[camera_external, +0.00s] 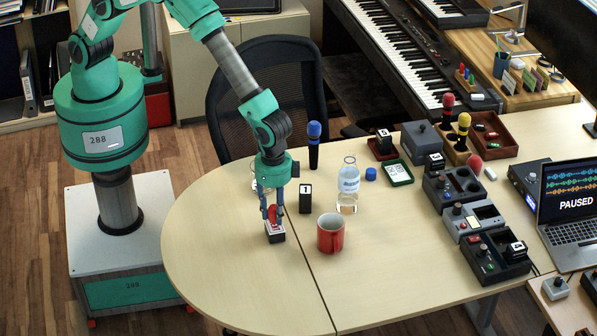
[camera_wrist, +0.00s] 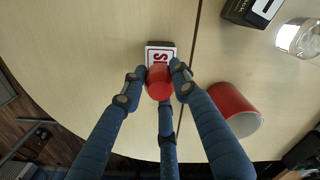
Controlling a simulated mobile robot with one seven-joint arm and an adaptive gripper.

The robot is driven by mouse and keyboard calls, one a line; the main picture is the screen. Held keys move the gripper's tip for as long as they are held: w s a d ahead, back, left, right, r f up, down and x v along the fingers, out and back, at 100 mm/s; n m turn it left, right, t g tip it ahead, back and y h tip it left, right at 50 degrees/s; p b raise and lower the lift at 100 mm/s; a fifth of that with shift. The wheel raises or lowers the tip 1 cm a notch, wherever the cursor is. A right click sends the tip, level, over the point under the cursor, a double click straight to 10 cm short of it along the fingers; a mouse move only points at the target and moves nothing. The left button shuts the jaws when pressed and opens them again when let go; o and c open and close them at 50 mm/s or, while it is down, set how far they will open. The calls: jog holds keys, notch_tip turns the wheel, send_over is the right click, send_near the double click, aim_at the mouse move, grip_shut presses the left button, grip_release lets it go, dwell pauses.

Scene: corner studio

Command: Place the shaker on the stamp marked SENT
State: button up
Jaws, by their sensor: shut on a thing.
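My gripper (camera_external: 272,214) is shut on the red, rounded shaker (camera_external: 272,212) at the left part of the table. In the wrist view the shaker (camera_wrist: 159,82) sits between the fingertips of my gripper (camera_wrist: 158,80). Directly under it stands a small block stamp (camera_external: 275,234) with dark sides and a white top. In the wrist view the top of this stamp (camera_wrist: 160,47) shows red lettering starting with S; the shaker covers the rest. The shaker is at or just over the stamp's top; I cannot tell whether they touch.
A red mug (camera_external: 331,234) stands close to the right of the stamp. A black block marked 1 (camera_external: 305,198), a clear bottle (camera_external: 348,186) and a blue-topped microphone (camera_external: 314,146) stand behind. Trays and devices fill the table's right side. The front left tabletop is clear.

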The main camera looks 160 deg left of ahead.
aim_at(274, 207)
jog(key=shift+f, duration=0.8)
jog(key=shift+f, duration=0.1)
jog(key=o, duration=1.1)
notch_tip(274, 207, up, 12)
jog(key=shift+r+p, duration=0.1)
jog(key=shift+p, duration=0.9)
